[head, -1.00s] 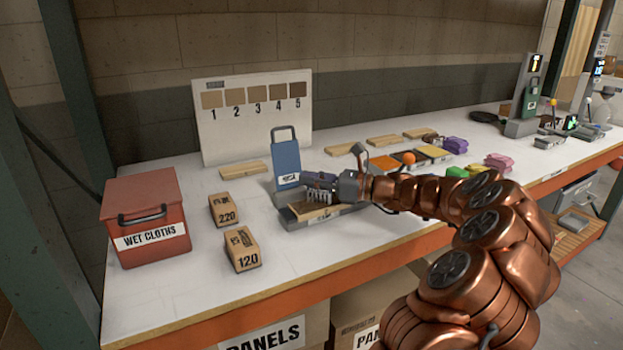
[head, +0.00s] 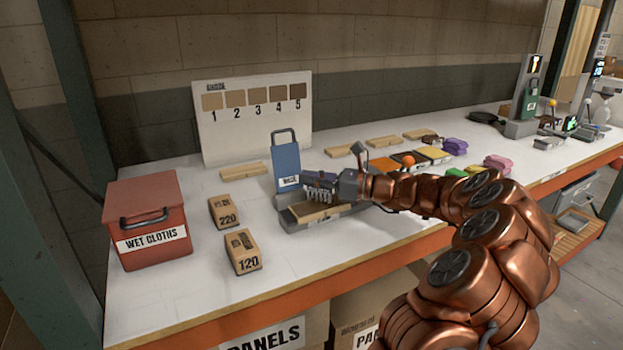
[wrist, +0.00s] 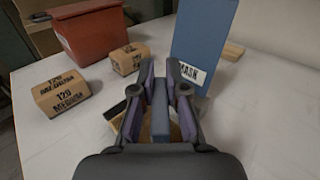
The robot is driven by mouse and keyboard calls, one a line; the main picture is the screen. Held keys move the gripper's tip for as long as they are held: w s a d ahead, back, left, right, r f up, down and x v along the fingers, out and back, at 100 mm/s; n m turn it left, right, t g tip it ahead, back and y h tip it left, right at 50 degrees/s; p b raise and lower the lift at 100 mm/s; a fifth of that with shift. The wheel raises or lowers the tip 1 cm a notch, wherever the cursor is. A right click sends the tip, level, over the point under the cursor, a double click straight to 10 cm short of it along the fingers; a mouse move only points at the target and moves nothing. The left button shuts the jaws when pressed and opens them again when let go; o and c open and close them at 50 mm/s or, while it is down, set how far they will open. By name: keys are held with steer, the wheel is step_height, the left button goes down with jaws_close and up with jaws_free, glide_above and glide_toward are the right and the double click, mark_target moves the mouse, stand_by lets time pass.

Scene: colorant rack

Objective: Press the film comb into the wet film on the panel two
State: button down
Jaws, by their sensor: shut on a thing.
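My gripper (head: 322,186) is shut on the film comb (wrist: 160,115), a dark grey-blue bar between the fingers in the wrist view. In the head view a pale toothed edge (head: 318,196) hangs below the fingers, just above a wooden panel (head: 312,210). That panel lies in a grey low holder (head: 290,222) in front of the blue upright board (head: 287,163). I cannot tell whether the teeth touch the panel. In the wrist view the fingers hide most of the panel, and no wet film can be made out.
The red wet cloths bin (head: 150,215) stands at the left, with the 220 block (head: 224,212) and the 120 block (head: 243,252) beside it. A numbered swatch board (head: 255,120) stands behind. Coloured pads and panels lie right of my gripper.

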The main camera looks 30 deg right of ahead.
steer(key=shift+r+p, duration=2.6)
steer(key=shift+r, duration=0.3)
